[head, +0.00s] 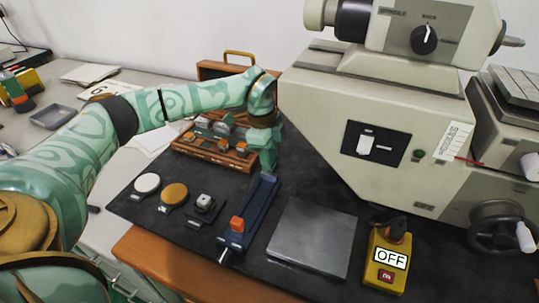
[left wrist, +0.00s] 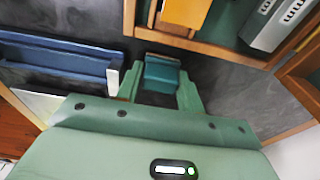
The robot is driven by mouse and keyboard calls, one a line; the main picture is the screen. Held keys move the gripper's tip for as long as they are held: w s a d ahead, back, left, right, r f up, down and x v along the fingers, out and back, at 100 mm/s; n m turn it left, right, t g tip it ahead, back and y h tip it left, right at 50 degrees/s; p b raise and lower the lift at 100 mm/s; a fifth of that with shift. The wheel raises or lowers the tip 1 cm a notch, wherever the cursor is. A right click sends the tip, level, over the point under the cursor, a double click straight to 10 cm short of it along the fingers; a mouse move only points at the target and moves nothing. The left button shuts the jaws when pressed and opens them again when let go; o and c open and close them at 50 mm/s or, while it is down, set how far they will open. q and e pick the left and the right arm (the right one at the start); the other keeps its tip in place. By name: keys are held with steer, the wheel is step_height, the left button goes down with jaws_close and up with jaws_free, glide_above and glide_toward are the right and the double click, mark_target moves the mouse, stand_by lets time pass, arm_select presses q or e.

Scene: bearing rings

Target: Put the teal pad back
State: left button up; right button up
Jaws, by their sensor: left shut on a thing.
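The teal pad (left wrist: 162,75) sits between the two fingers of my left gripper (left wrist: 160,88) in the left wrist view, and the gripper is shut on it. In the head view my left gripper (head: 264,158) points down beside the right end of the wooden case and above the far end of the blue fixture; I cannot make out the pad separately there. The open wooden case (head: 240,164) holds several tools and blocks in its compartments. Its wooden edge (left wrist: 210,46) lies just beyond the pad in the left wrist view. My right gripper is not in view.
The blue fixture (head: 263,196) carries an orange block (head: 237,224). A white disc (head: 147,183), a brown disc (head: 174,194) and a small metal block (head: 204,202) stand left of it. A grey plate (head: 312,236) and yellow OFF box (head: 388,260) lie right. A large machine (head: 375,110) blocks the back right.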

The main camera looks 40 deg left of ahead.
arm_select(q)
steer(key=shift+f, duration=0.3)
stand_by(0.6)
steer(key=o, duration=1.1)
steer(key=shift+c, duration=0.2)
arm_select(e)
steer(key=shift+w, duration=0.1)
arm_select(q)
steer(key=shift+f, duration=0.1)
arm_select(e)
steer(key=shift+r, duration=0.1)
arm_select(q)
step_height(320, 180, up, 9)
steer(key=p, duration=0.7)
steer(key=shift+f, duration=0.1)
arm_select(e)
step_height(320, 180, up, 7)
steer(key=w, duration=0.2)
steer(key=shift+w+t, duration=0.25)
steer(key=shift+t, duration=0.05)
arm_select(q)
steer(key=shift+f, duration=0.1)
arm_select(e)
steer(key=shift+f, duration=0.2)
